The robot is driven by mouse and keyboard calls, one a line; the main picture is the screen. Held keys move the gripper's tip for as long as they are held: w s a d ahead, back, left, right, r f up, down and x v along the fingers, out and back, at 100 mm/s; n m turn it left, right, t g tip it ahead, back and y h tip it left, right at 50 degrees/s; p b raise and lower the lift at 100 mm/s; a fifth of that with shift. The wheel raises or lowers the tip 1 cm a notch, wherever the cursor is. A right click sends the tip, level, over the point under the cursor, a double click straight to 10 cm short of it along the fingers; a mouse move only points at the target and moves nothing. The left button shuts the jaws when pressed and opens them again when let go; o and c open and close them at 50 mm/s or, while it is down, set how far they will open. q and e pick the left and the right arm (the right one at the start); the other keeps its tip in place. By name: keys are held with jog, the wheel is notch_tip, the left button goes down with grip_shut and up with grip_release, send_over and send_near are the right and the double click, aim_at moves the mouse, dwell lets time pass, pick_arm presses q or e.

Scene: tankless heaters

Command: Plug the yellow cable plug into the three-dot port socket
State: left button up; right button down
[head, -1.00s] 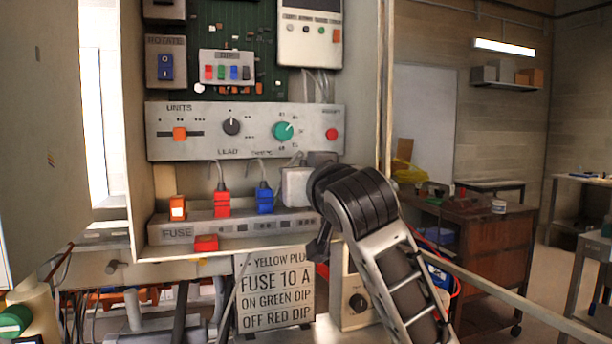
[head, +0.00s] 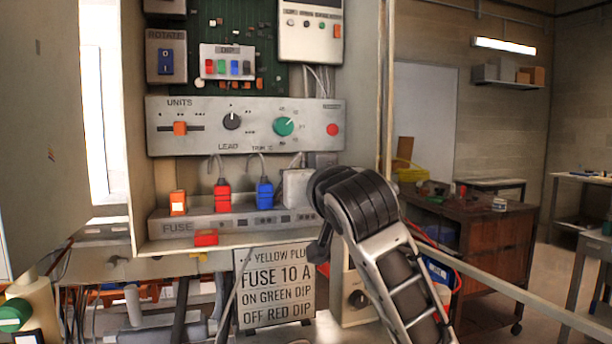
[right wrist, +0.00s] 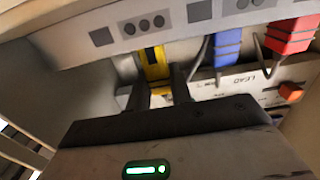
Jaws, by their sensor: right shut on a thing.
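The yellow plug (right wrist: 154,66) is between the fingers of my right gripper (right wrist: 158,92) in the right wrist view, and the gripper is shut on it. The plug's end is at the edge of the grey socket strip (right wrist: 65,50), close to a three-dot mark (right wrist: 145,24). I cannot tell whether it is inside the socket or only against it. My left gripper is not in view.
A red plug (head: 222,197) and a blue plug (head: 264,195) stand in the strip, left of my right arm. The control panel (head: 200,140) with knobs is above. A sign (head: 275,285) hangs below. The cabinet's right wall (head: 384,80) is close to my arm.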

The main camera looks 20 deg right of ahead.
jog(key=shift+f, duration=0.3)
jog(key=shift+f+b, duration=0.35)
jog(key=shift+b, duration=0.05)
jog(key=shift+f, duration=0.25)
jog(key=c, duration=1.2)
grip_release()
jog(key=shift+o, duration=0.2)
jog(key=shift+s, duration=0.15)
